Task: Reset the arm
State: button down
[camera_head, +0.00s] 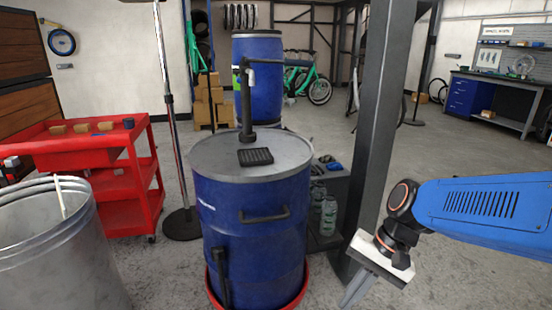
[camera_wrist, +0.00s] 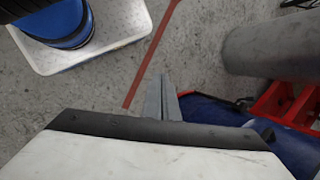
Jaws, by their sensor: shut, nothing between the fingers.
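My gripper (camera_head: 357,289) is at the lower right of the head view, on the end of my blue arm, pointing down and a little left. Its fingers are shut together and hold nothing. In the wrist view its grey fingers (camera_wrist: 162,98) lie side by side over the floor. The gripper is to the right of the blue drum (camera_head: 250,225), in front of a dark grey post (camera_head: 381,110), and apart from the drum.
The blue drum has a grey lid with a black grate (camera_head: 255,156) and a pipe. A red cart (camera_head: 125,185) and a metal bin (camera_head: 60,260) stand at left. Another blue drum (camera_head: 262,80) is behind. A workbench (camera_head: 495,95) stands at the far right. Open floor lies between.

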jog(key=s+d+r+n+t+h, duration=0.2)
jog(key=d+t, duration=0.1)
jog(key=d, duration=0.3)
jog(key=s+d+r+n+t+h, duration=0.2)
jog(key=d+r+n+t+h, duration=0.1)
jog(key=d, duration=0.3)
jog(key=shift+d+n, duration=0.3)
jog(key=shift+d, duration=0.1)
jog(key=shift+s, duration=0.1)
